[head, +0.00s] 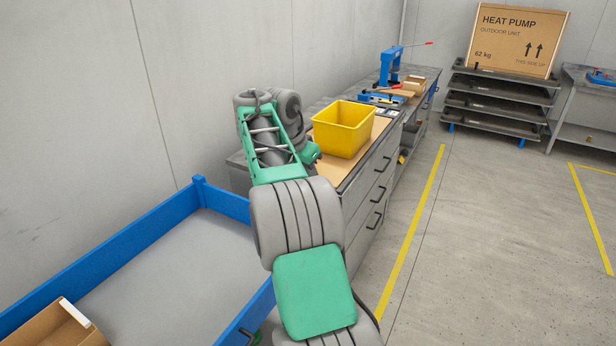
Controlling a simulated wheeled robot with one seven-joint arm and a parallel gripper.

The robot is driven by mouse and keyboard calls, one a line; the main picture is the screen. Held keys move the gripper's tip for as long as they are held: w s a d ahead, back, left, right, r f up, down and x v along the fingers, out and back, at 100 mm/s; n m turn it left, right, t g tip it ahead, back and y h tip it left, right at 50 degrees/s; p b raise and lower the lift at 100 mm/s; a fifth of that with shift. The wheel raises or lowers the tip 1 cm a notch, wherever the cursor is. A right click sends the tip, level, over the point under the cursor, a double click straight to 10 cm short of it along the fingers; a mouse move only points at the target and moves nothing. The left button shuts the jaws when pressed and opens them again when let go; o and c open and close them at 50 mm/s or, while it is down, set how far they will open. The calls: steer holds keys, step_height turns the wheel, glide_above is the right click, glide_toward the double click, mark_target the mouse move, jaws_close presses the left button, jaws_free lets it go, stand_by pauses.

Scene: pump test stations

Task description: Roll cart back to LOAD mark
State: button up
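A low blue-walled platform with a grey bed (185,262), which may be the cart, stands at the lower left along the wall. An open cardboard box (48,328) sits in its near left corner. I cannot make out my gripper's fingers behind the arm links. No LOAD lettering can be read on the visible floor.
A workbench with drawers (368,200) carries a yellow bin (343,128) and a blue press (391,66). A black rack (500,102) holds a HEAT PUMP carton (516,38). Yellow floor lines (414,225) run beside the bench. The floor at right is clear.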

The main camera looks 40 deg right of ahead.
jaws_close()
stand_by(0.9)
